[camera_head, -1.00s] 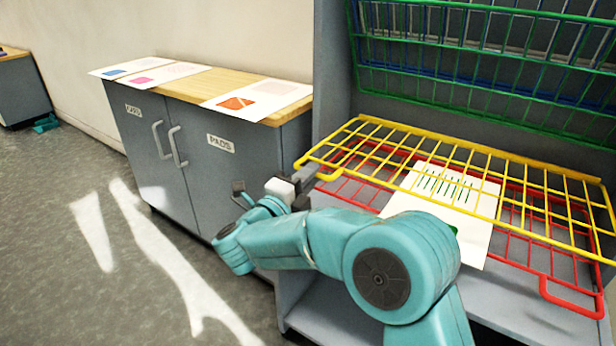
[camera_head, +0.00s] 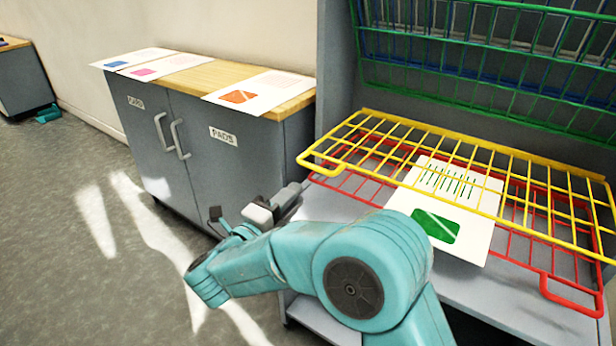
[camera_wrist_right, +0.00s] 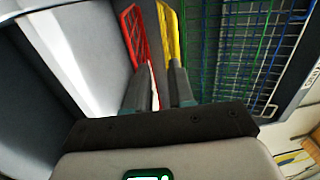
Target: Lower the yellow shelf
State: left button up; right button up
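The yellow wire shelf (camera_head: 470,147) is folded down and lies roughly level above the red wire shelf (camera_head: 515,240). Its front left corner loop (camera_head: 318,168) sticks out towards my right gripper (camera_head: 296,192). In the right wrist view, the gripper's two fingers (camera_wrist_right: 158,82) are apart with a gap between them. The yellow shelf (camera_wrist_right: 170,32) and the red shelf (camera_wrist_right: 135,35) show beyond the fingertips there. The gripper looks empty and just off the yellow corner; the exact clearance is hard to tell. My left gripper is out of view.
A white sheet with green print (camera_head: 470,237) lies below the yellow wires. Green (camera_head: 480,95) and blue wire shelves stand folded up behind. A grey cabinet (camera_head: 225,172) with white handles and sheets on its wooden top stands at left.

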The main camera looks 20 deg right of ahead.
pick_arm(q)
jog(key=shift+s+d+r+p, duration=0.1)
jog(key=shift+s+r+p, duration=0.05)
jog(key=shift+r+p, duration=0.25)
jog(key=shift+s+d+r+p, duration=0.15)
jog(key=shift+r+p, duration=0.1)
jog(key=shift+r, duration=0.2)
pick_arm(e)
jog(key=v, duration=0.9)
jog(key=shift+r, duration=0.25)
jog(key=shift+s, duration=0.1)
